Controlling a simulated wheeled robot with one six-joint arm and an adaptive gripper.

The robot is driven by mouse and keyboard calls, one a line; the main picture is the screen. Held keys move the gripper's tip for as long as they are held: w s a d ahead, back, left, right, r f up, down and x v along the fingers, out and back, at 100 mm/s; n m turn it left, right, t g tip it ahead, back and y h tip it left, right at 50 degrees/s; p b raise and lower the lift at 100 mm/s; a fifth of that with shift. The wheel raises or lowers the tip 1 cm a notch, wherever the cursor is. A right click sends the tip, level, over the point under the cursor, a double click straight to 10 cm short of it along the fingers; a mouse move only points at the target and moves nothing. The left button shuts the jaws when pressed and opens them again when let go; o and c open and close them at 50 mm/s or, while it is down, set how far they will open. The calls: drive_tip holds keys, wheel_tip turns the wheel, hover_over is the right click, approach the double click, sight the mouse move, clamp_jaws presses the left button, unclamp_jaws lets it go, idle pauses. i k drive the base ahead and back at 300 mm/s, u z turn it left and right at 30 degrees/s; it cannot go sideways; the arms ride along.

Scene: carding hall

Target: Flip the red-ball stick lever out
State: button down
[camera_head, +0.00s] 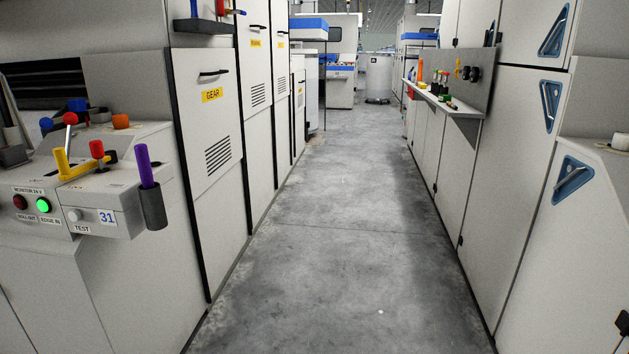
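The stick lever with a red ball (70,118) stands on top of the grey console at the left. Its thin metal stick rises from behind a yellow piece (75,165) and leans slightly. A second red knob, more cylindrical (97,149), stands just right of it on a short stem. The base of the red-ball lever is partly hidden by the yellow piece. I cannot make out my gripper in this view.
Blue knobs (46,124) and an orange knob (121,121) are close around the lever. A purple rod (143,166) stands in a dark holder at the console's right corner. A shelf (447,105) with small items juts out on the right. The aisle floor (320,220) is clear.

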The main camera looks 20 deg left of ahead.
sight(69, 119)
drive_tip(key=u, duration=1)
drive_tip(key=i, duration=1.45)
drive_tip(key=u, duration=0.65)
